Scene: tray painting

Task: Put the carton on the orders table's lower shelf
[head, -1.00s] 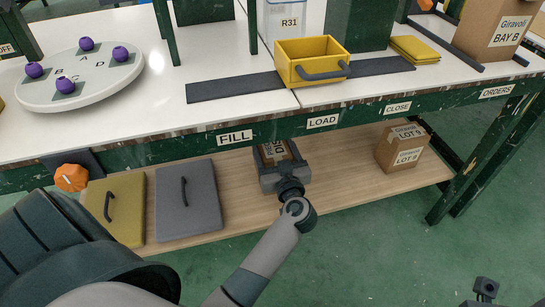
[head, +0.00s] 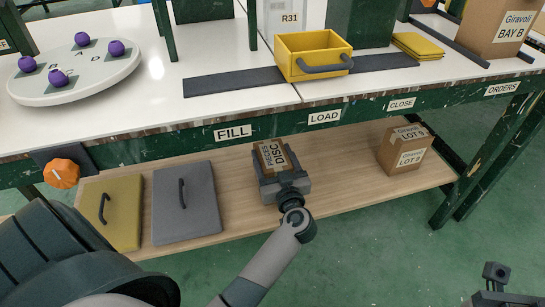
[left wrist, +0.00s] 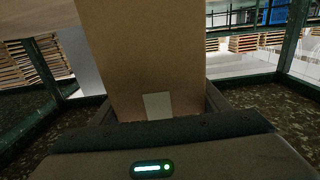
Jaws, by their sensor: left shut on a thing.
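A brown carton (head: 271,154) with a white label, which seems to read DISC, is in my left gripper (head: 280,178). The gripper is shut on its near end. In the head view they are over the wooden lower shelf (head: 330,188), below the LOAD and FILL labels; I cannot tell whether the carton touches the shelf. The left wrist view shows the carton (left wrist: 140,55) upright between the fingers. The LOT 9 carton (head: 405,155) stands on the shelf at the right, below the CLOSE and ORDERS labels. A dark part of my right arm shows at the bottom right; its jaws cannot be made out.
A grey lid (head: 184,210) and a yellow lid (head: 112,222) lie on the shelf at left. The shelf is clear between my gripper and the LOT 9 carton. The green table front (head: 290,128) overhangs the shelf. A yellow box (head: 300,62) stands on the top.

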